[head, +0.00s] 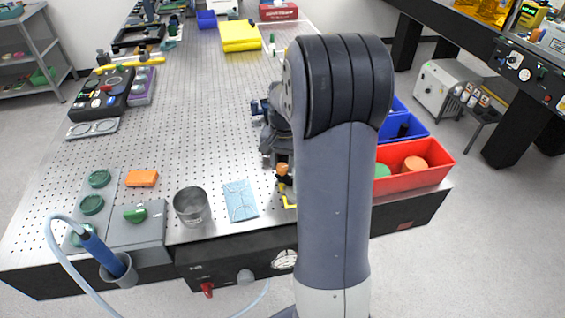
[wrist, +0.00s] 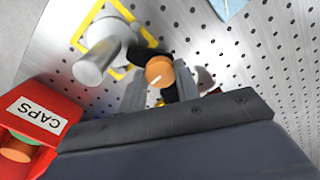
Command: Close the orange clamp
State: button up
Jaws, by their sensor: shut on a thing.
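The orange clamp shows in the wrist view as a round orange knob (wrist: 160,72) with a pale line on its face and a black part beside it. My gripper (wrist: 158,88) has its two grey fingers on either side of the knob and is shut on it. In the head view the orange knob (head: 284,169) sits near the front edge of the table, just below my gripper (head: 279,160). My own arm hides much of what lies to the right of it. Whether the clamp is open or closed cannot be told.
A silver post (wrist: 96,62) on a white base stands beside the clamp, inside a yellow outline (wrist: 84,22). A red bin marked CAPS (wrist: 37,125) is close by. A blue card (head: 240,201) and a grey beaker (head: 191,206) lie to the left.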

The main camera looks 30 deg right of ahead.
aim_at(284, 167)
jog(key=o, duration=1)
jog(key=shift+c, duration=0.2)
notch_tip(284, 167, up, 11)
jog(key=shift+d, duration=0.15)
jog(key=shift+s+f, duration=0.1)
jog(key=shift+f, duration=0.1)
notch_tip(284, 167, down, 10)
jog(key=shift+f, duration=0.35)
